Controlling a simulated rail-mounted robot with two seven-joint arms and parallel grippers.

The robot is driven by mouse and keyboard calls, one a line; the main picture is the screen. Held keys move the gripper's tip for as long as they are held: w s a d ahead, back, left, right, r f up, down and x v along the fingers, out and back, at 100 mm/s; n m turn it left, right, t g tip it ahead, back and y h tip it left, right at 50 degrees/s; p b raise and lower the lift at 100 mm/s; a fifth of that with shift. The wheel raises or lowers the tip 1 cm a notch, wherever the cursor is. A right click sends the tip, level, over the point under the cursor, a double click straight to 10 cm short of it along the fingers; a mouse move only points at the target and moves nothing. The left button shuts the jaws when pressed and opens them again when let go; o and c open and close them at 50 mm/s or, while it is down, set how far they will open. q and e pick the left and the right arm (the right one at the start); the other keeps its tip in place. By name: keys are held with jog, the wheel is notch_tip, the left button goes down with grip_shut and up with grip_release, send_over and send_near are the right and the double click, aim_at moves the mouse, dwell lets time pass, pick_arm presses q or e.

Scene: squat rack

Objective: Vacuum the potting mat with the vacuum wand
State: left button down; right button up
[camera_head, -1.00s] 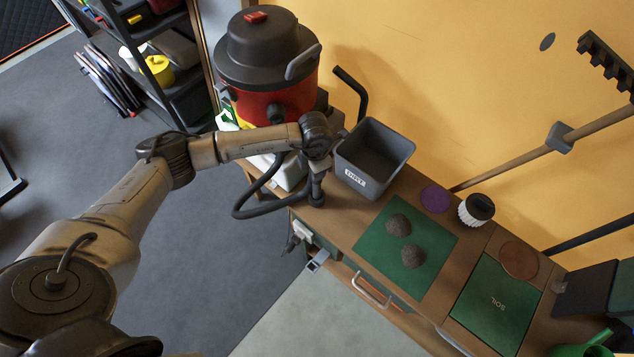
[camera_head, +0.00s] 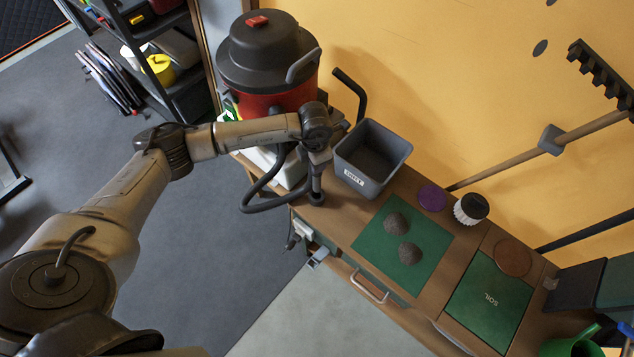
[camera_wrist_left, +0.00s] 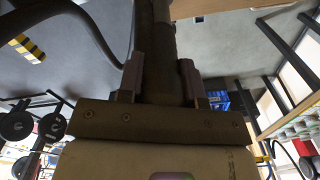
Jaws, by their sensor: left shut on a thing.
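The green potting mat (camera_head: 372,242) lies flat on the wooden bench. Two dark soil mounds sit on it, one farther back (camera_head: 394,223) and one nearer the front (camera_head: 409,253). My left gripper (camera_head: 318,160) is shut on the dark vacuum wand (camera_head: 316,184), left of the mat and the grey bin. The wand points down, its foot at the bench's left end, apart from the mat. In the left wrist view the wand (camera_wrist_left: 162,45) runs between the two fingers of my left gripper (camera_wrist_left: 160,75). My right gripper is out of view.
A red and black vacuum (camera_head: 268,60) stands behind my arm, its hose (camera_head: 262,207) looping beside the wand. A grey bin (camera_head: 368,182) stands behind the mat.

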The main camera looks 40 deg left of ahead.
pick_arm(q)
jog(key=shift+r+p, duration=1.15)
jog(key=shift+r, duration=0.75)
